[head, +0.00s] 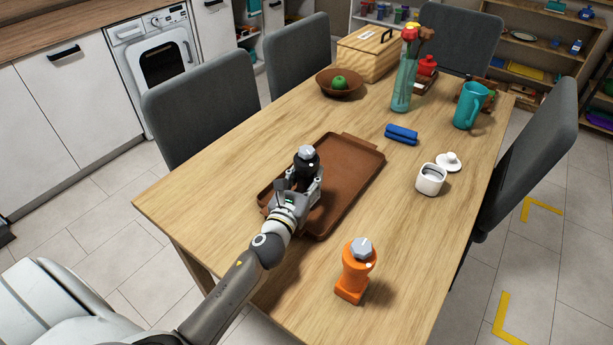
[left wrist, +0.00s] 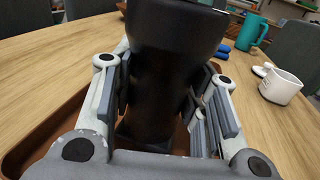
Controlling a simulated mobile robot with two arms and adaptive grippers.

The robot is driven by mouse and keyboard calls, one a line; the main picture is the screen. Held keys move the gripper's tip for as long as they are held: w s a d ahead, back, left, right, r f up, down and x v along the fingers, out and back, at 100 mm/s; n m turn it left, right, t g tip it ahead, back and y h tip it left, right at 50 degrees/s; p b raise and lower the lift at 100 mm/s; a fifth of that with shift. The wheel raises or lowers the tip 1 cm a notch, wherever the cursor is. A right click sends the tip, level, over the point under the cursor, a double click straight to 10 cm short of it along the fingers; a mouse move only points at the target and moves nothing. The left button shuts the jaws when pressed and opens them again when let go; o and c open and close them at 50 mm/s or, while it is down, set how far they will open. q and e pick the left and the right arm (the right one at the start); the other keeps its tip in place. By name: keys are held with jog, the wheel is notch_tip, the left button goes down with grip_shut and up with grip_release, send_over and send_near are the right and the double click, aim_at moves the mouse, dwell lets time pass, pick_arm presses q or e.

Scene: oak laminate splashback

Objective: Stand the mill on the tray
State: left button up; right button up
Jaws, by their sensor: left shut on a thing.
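A black mill (head: 305,162) with a grey knob on top is upright over the brown tray (head: 352,160). My left gripper (head: 306,184) is shut on the black mill, with a finger on each side of it. In the left wrist view the dark mill body (left wrist: 168,75) fills the middle between the fingers. Its base is mostly hidden by the gripper, so I cannot tell whether it touches the tray. A second mill, orange with a grey knob (head: 357,272), stands on the table to the right of the tray. My right gripper is not in view.
On the wooden table (head: 420,230) stand a white sugar pot (head: 430,180) with its lid beside it, a blue object (head: 401,134), a teal jug (head: 470,106), a glass vase (head: 403,88), a bowl (head: 338,86) and a wooden box (head: 368,55). Grey chairs surround it.

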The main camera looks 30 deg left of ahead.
pick_arm(q)
jog(key=o, duration=1.1)
jog(key=shift+f, duration=0.1)
jog(key=shift+r, duration=0.25)
jog(key=shift+s+f, duration=0.15)
jog(key=shift+s, duration=0.15)
jog(key=s, duration=0.3)
jog(key=s+d+b, duration=0.1)
jog(key=s, duration=0.6)
jog(key=shift+d, duration=0.15)
jog(key=shift+s+d+b, duration=0.1)
jog(key=shift+s+b, duration=0.2)
jog(key=shift+s, duration=0.35)
